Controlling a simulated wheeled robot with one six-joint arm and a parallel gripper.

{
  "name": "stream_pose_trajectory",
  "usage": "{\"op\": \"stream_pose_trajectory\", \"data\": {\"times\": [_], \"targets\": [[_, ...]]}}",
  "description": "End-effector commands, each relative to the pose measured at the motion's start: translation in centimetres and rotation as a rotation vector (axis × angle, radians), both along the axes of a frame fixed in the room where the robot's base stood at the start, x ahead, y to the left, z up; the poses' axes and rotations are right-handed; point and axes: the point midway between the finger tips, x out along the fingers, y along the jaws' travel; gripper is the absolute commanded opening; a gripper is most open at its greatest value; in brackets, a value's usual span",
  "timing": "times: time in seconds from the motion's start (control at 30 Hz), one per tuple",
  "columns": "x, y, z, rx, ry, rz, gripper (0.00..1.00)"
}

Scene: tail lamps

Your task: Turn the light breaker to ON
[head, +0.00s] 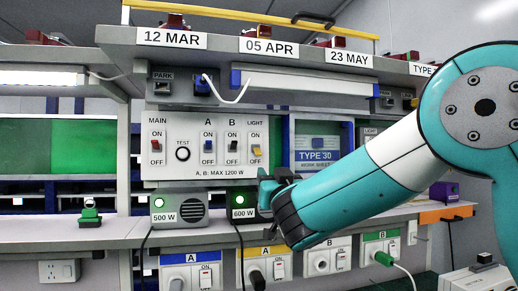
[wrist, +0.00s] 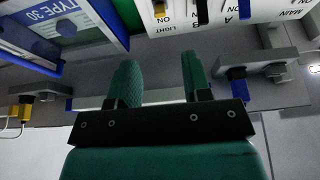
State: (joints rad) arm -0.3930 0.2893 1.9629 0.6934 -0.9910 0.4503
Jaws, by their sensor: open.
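The light breaker (head: 256,150) is a small yellow lever at the right end of the white breaker panel (head: 180,175), under the label LIGHT. Its lever appears tilted down towards OFF. In the wrist view, which is upside down, the light breaker (wrist: 160,9) shows at the top edge, roughly in line with the gap between my fingers. My gripper (head: 268,186) is just below and right of the lever in the head view, apart from it. In the wrist view my gripper (wrist: 159,65) has its two green fingers spread, with nothing between them.
Black breaker B (head: 233,146), blue breaker A (head: 208,147), a TEST button (head: 183,154) and red MAIN breaker (head: 157,146) share the panel. A 500 W box (head: 179,211) and a 600 W box (head: 242,204) stand below.

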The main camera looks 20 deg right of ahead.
Motion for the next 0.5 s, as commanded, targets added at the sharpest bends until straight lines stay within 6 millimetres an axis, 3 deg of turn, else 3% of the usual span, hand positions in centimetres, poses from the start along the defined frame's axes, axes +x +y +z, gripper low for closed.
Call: {"op": "stream_pose_trajectory", "data": {"times": [0.03, 0.5], "targets": [[1.2, 0.0, 1.3, 0.001, 0.002, -0.002, 0.45], [10.5, -0.4, 4.9, 0.0, 0.002, -0.004, 0.45]]}}
